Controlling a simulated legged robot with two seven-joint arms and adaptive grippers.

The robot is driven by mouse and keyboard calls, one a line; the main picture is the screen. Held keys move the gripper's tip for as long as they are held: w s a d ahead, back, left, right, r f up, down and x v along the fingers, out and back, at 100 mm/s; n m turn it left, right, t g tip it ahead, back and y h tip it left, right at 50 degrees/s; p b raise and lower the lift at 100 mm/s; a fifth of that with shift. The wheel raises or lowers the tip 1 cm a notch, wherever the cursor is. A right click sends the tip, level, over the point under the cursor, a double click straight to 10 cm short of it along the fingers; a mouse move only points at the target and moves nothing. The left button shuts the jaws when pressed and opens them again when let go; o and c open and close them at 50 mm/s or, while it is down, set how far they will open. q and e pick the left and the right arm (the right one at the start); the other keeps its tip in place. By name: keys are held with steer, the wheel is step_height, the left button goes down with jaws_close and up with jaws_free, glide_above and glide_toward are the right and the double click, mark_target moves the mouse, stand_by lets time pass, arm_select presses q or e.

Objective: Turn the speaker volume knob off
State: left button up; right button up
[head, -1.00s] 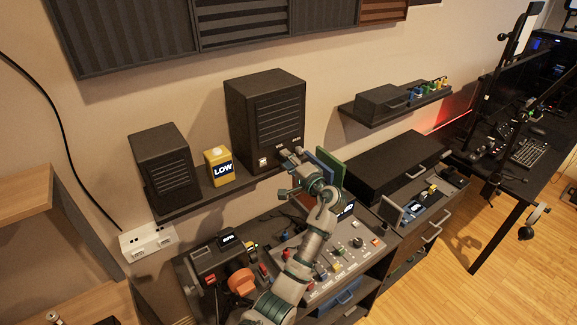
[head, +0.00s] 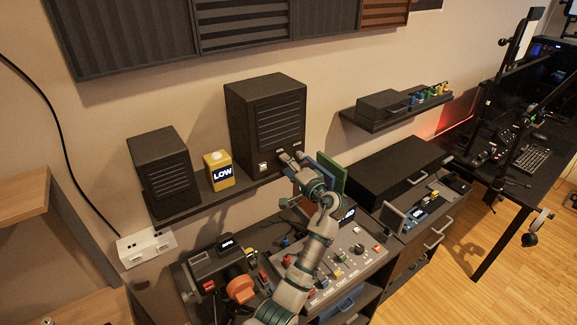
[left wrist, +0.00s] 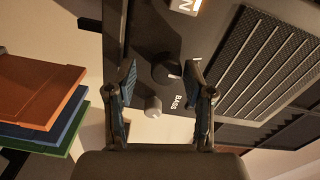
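The larger dark speaker (head: 265,120) stands on the wall shelf in the head view. Its lower front shows in the left wrist view with a black knob (left wrist: 167,72), a pale silver knob (left wrist: 153,107) and the word BASS. I cannot read a volume label. My left gripper (head: 291,160) is at the speaker's lower right front. In the left wrist view its fingers (left wrist: 161,75) are apart, one on each side of the black knob. Contact cannot be told. My right gripper is not in view.
Green and blue upright panels (head: 333,172) stand close to the right of my left gripper. A smaller speaker (head: 162,170) and a yellow box marked LOW (head: 219,172) share the shelf. A control console (head: 330,262) lies below my arm.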

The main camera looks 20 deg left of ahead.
arm_select(q)
steer(key=shift+r, duration=0.15)
steer(key=v, duration=1.2)
